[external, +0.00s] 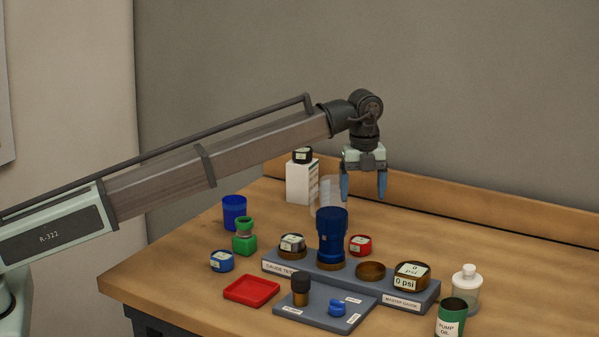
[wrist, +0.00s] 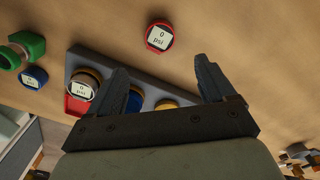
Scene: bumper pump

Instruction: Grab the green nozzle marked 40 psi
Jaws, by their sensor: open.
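A green item (external: 244,242) with a square lower block and a rounded, narrower top stands at the left of the table. It also shows at the left edge of the wrist view (wrist: 34,44). No "40 psi" marking is readable on it, and no other green nozzle is clear. My gripper (external: 363,197) is open and empty, high above the back of the table, to the right of the green item and well apart from it. In the wrist view my open fingers (wrist: 160,68) have nothing between them.
A grey stand (external: 350,283) holds a tall blue cylinder (external: 331,228) and gauges. Loose red (external: 360,246) and blue (external: 221,261) gauges, a blue cup (external: 234,211), a red tray (external: 251,290), a white box (external: 301,183) and a pump oil can (external: 451,318) surround it.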

